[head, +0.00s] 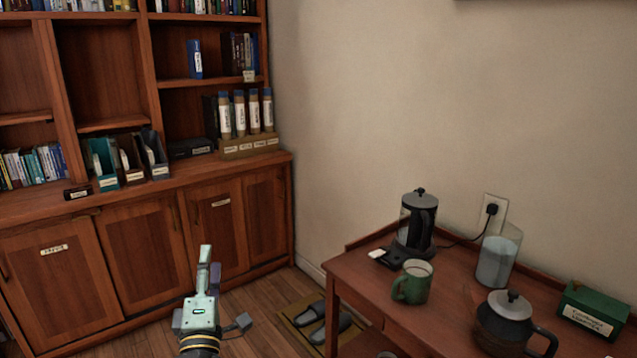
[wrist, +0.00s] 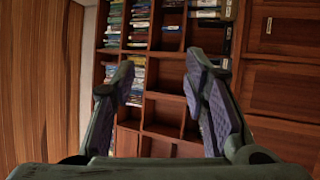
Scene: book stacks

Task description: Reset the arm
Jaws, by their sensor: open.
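My gripper (head: 209,267) is at the lower middle of the head view, in front of the bookcase's lower doors and left of the side table. It points away from me and holds nothing. In the wrist view my gripper (wrist: 160,95) shows its two fingers spread wide apart, with dark pads and an empty gap between them. The bookcase (wrist: 165,110) shows beyond the fingers, turned on its side in that view.
The wooden bookcase (head: 160,205) fills the left, with books, file holders (head: 131,160) and a box of tubes (head: 248,146). The side table (head: 380,290) at right bears a kettle (head: 416,225), a green mug (head: 412,283) and a teapot (head: 505,322). Slippers (head: 330,322) lie on a floor mat.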

